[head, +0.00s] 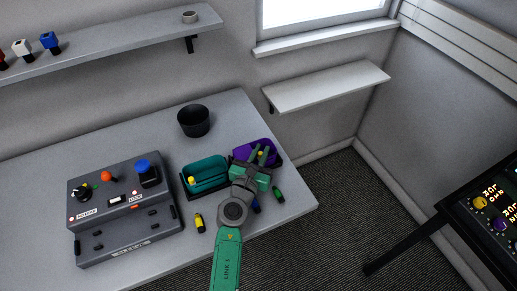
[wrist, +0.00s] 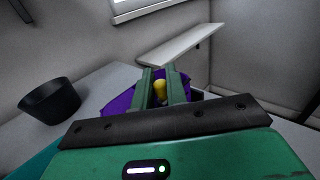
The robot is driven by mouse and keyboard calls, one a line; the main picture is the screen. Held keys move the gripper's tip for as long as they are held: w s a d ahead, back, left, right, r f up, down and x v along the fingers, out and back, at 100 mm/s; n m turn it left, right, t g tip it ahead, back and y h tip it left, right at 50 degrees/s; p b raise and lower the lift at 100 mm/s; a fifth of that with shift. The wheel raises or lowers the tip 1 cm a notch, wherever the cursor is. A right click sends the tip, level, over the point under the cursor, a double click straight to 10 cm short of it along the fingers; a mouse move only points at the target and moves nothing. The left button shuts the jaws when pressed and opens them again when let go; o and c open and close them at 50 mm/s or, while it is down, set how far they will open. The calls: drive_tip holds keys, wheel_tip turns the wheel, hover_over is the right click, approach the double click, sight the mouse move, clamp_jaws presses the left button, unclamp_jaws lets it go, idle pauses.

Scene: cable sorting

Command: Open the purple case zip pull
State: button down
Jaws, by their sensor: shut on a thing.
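The purple case (head: 241,152) lies on the table near its right edge, right of the teal case; it also shows in the wrist view (wrist: 118,103), partly hidden behind my fingers. Its zip pull (wrist: 160,90) looks like a small yellow knob. My gripper (head: 262,156) is over the purple case, and in the wrist view its green fingers (wrist: 162,88) stand on both sides of the yellow pull, shut on it. My gripper and arm hide much of the purple case's front in the head view.
A teal case (head: 207,169) with a yellow knob is just left. A black bowl (head: 194,121) stands behind. A grey control box (head: 120,215) is at left. Yellow (head: 199,223) and green (head: 278,194) connectors lie in front. A wall shelf (head: 328,86) is at the back right.

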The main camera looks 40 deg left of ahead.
drive_tip(key=c, duration=1.5)
unclamp_jaws()
drive_tip(key=shift+o, duration=0.2)
drive_tip(key=p+v, duration=0.2)
drive_tip(key=v, duration=0.6)
drive_tip(key=shift+w, duration=0.1)
